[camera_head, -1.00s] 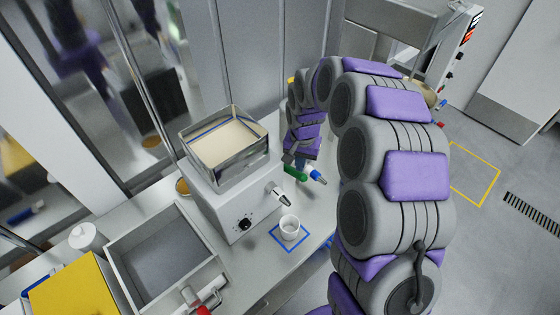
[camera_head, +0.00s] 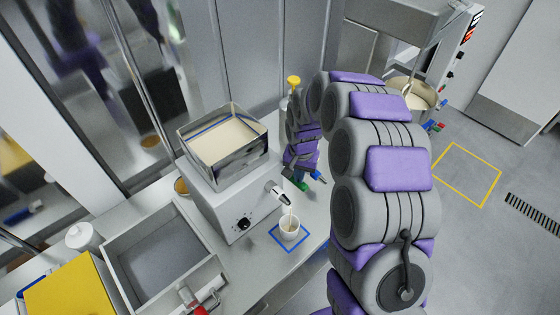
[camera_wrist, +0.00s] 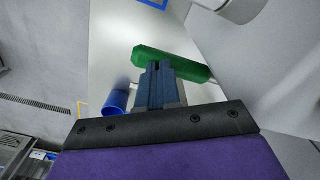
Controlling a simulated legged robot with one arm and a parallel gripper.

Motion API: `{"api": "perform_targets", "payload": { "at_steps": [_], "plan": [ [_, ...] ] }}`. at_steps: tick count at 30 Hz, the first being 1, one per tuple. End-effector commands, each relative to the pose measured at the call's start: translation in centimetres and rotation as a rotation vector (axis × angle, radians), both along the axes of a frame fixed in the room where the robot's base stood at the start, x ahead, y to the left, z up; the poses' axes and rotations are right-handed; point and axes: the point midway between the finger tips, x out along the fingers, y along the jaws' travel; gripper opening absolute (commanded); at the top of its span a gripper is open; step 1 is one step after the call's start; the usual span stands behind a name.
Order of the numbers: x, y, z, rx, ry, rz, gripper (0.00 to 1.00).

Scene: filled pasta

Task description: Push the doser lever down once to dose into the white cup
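The doser (camera_head: 225,200) is a pale box with a metal hopper (camera_head: 222,150) of cream-coloured filling on top. Its nozzle (camera_head: 277,191) points at the white cup (camera_head: 290,234), which stands upright in a blue square outline. A thin pale stream runs from the nozzle into the cup. The green lever (camera_head: 302,187) is low beside the doser, right of the nozzle; it also shows in the wrist view (camera_wrist: 192,67). My gripper (camera_wrist: 158,68) has its blue fingers together, over the lever and apparently touching it. The exact contact is hidden.
A blue-ended piece (camera_wrist: 117,101) is just left of my fingers in the wrist view. An empty metal bin (camera_head: 165,260) and a yellow box (camera_head: 72,290) stand left of the doser. A pot (camera_head: 420,92) is at the back right. Floor at the right is clear.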

Motion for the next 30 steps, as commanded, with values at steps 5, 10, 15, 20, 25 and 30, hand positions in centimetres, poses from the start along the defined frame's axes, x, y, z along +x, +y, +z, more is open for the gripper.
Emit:
{"api": "perform_targets", "payload": {
  "at_steps": [5, 10, 15, 20, 25, 30],
  "plan": [
    [0.0, 0.0, -1.4, 0.001, 0.000, 0.000, 0.00],
    [0.0, 0.0, -2.7, 0.000, 0.002, 0.000, 0.00],
    [-0.1, 0.0, -4.0, 0.000, 0.003, -0.001, 0.00],
    [-0.1, 0.0, -5.1, 0.001, 0.002, -0.001, 0.00],
    [-0.1, 0.0, -5.2, 0.000, 0.001, 0.000, 0.00],
    [-0.1, -0.1, -3.8, 0.000, 0.001, 0.000, 0.00]
  ]
}}
